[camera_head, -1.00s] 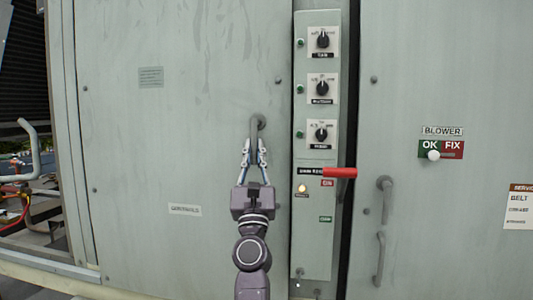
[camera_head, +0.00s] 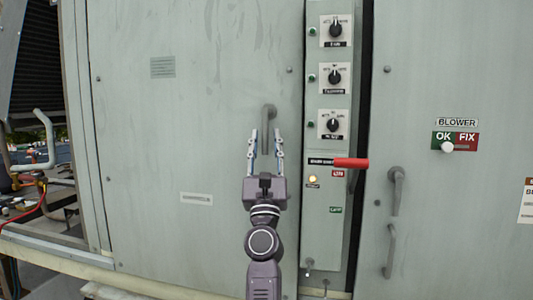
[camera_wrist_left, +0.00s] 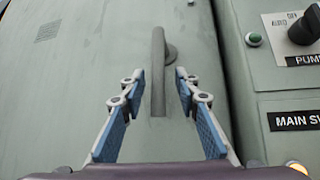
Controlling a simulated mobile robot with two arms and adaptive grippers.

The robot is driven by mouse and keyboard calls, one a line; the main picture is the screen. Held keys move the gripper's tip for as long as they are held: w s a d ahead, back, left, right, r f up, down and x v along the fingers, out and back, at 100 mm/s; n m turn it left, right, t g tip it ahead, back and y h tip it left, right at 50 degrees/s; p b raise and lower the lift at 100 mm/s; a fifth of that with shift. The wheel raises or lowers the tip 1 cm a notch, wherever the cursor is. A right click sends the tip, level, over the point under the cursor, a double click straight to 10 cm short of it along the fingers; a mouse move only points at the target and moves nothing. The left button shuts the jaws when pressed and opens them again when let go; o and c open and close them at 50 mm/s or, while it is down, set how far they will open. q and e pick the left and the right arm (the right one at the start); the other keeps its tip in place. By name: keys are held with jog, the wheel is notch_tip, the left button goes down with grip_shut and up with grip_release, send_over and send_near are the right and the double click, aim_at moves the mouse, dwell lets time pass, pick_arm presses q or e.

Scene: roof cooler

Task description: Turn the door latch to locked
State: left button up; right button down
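A grey latch handle (camera_head: 266,118) is on the large left door (camera_head: 210,110), just left of the control panel. Its bar hangs straight down from the pivot at its top. In the left wrist view the latch (camera_wrist_left: 158,75) stands upright between the fingers, with gaps on both sides. My left gripper (camera_head: 265,135) is open, its fingertips either side of the bar's lower part and not touching it as far as I can see. In the left wrist view my left gripper (camera_wrist_left: 160,75) has blue pads facing inward. My right gripper is not in view.
The control panel (camera_head: 323,225) right of the latch carries several black knobs and a red lever (camera_head: 350,162). The right door (camera_head: 460,60) has another latch (camera_head: 396,188), a fixed handle (camera_head: 389,250) and a blower sign (camera_head: 456,136). Pipes (camera_head: 40,145) stand at far left.

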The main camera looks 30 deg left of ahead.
pick_arm(q)
jog(key=v, duration=1.1)
jog(key=shift+s+d+f, duration=0.25)
